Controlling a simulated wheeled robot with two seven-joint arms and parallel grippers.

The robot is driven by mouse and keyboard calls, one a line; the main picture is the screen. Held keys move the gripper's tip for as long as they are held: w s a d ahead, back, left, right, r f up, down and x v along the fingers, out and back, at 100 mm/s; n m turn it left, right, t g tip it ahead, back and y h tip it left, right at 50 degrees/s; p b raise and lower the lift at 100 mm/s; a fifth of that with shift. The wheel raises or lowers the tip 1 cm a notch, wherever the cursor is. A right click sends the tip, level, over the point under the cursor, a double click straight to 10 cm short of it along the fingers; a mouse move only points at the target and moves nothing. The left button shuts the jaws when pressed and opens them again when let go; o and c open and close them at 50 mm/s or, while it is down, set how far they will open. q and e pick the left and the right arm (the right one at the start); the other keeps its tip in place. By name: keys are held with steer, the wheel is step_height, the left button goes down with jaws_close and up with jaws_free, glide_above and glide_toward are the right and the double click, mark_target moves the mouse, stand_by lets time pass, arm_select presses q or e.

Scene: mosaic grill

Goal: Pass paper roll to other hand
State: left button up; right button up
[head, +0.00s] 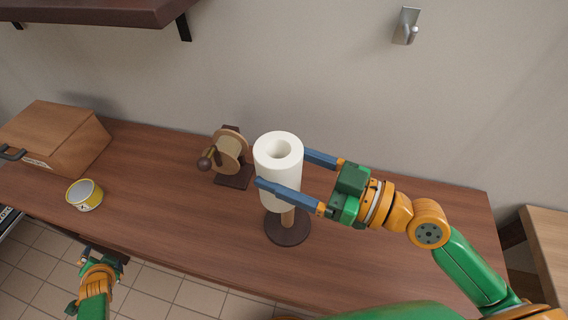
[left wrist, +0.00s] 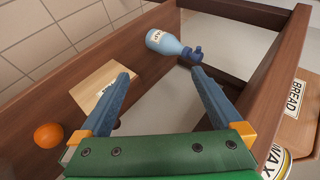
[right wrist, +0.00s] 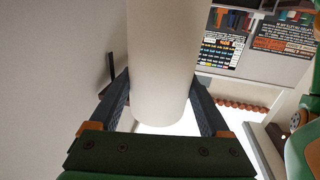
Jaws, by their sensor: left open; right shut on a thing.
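The white paper roll (head: 277,165) is upright in the head view, above and partly in front of a dark holder base (head: 288,228) with a wooden post. My right gripper (head: 281,170) is shut on the paper roll, one blue finger on each side. The roll also fills the middle of the right wrist view (right wrist: 163,60) between the fingers. Whether the roll is clear of the post cannot be told. My left gripper (head: 100,258) is low at the left, near the table's front edge. In the left wrist view it (left wrist: 160,85) is open and empty.
A wooden bread box (head: 60,140) and a yellow-white tin (head: 84,195) stand on the table's left. A wooden crank device (head: 230,155) stands left of the roll. The left wrist view shows a blue bottle (left wrist: 168,44), a board (left wrist: 95,88) and an orange (left wrist: 48,135).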

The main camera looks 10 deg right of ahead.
arm_select(q)
steer(key=s+d+f+n+g+h, duration=0.1)
steer(key=s+d+f+g+h, duration=0.1)
steer(key=s+d+f, duration=0.3)
steer(key=s+d+f+n+g+h, duration=0.1)
steer(key=s+d+f, duration=0.4)
steer(key=s+d, duration=0.8)
steer(key=s+d+f+n+g+h, duration=0.2)
steer(key=s+d+f, duration=0.4)
steer(key=s+d, duration=0.3)
steer(key=shift+s+d+g+h, duration=0.3)
steer(key=shift+s+g+h, duration=0.3)
steer(key=shift+g, duration=0.3)
